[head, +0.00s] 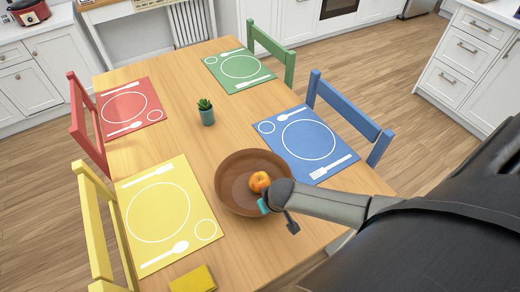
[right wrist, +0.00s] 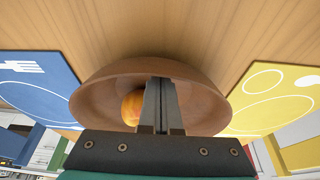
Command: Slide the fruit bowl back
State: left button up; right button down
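The brown fruit bowl (head: 232,182) stands on the wooden table, between the yellow and blue place mats. An orange-red fruit (head: 259,181) lies inside it. The bowl (right wrist: 100,100) and fruit (right wrist: 132,108) also show in the right wrist view. My right gripper (head: 264,207) is at the bowl's near right side in the head view. In the right wrist view its two fingers (right wrist: 161,90) are close together with nothing seen between them, and they overlap the bowl's inside beside the fruit. I cannot tell whether they touch the bowl wall. My left gripper is not in view.
The yellow mat (head: 145,225) lies left of the bowl, the blue mat (head: 320,155) right. A small potted plant (head: 206,112) stands farther back. A folded yellow cloth (head: 194,281) lies at the near left. Bare wood separates bowl and plant.

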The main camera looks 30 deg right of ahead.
jog(key=s+p, duration=0.2)
jog(key=s, duration=0.1)
jog(key=s+p, duration=0.1)
jog(key=s, duration=0.3)
jog(key=s+a+p, duration=0.1)
jog(key=s+p, duration=0.1)
jog(key=s, duration=0.2)
jog(key=shift+s+p, duration=0.2)
jog(key=shift+p, duration=0.15)
jog(key=shift+s+f, duration=0.1)
jog(key=shift+s, duration=0.2)
jog(key=shift+s+a+r+p, duration=0.1)
jog(key=shift+r+p, duration=0.2)
jog(key=shift+r, duration=0.25)
jog(key=p+v, duration=0.3)
jog(key=v, duration=1.1)
jog(key=shift+p, duration=0.35)
jog(key=shift+r, duration=0.1)
